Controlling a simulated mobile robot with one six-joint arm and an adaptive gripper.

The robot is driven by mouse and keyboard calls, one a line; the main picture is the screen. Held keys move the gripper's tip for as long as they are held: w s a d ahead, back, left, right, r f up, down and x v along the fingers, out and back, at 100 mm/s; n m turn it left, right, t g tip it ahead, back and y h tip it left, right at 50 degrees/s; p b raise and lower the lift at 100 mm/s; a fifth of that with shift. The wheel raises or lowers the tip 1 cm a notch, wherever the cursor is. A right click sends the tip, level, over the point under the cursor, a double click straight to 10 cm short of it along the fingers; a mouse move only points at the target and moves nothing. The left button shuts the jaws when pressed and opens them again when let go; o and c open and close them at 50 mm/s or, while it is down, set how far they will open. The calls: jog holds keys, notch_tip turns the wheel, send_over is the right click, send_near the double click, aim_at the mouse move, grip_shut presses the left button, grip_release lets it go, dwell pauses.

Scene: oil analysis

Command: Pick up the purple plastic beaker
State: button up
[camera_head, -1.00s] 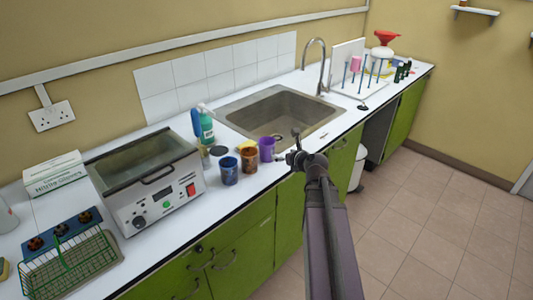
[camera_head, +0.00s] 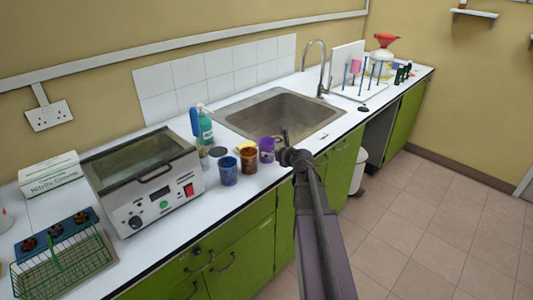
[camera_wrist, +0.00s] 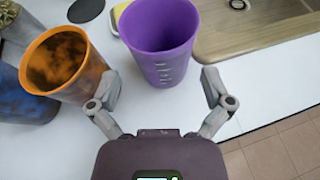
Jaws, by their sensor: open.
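The purple plastic beaker (camera_head: 266,150) stands upright on the white counter near the sink's front left corner. In the wrist view the purple beaker (camera_wrist: 162,45) is just ahead of my gripper (camera_wrist: 158,85), roughly centred between its two spread fingers. My gripper is open and empty. The left finger is close to the orange beaker; I cannot tell whether they touch. In the head view my gripper (camera_head: 283,140) is just right of the purple beaker, and its fingers are hard to make out.
An orange beaker (camera_head: 249,160) with dark stains and a blue beaker (camera_head: 228,171) stand left of the purple one. A sponge, a dark disc and a green bottle (camera_head: 206,128) are close behind. The sink (camera_head: 280,115) is behind and to the right. The counter's front edge is near.

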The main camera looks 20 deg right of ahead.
aim_at(269, 151)
jog(key=b+x, duration=0.2)
jog(key=x, duration=0.2)
jog(key=shift+d+f, duration=0.1)
jog(key=shift+f, duration=0.15)
jog(key=shift+w+f, duration=0.15)
jog(key=shift+w, duration=0.35)
jog(key=c, duration=0.7)
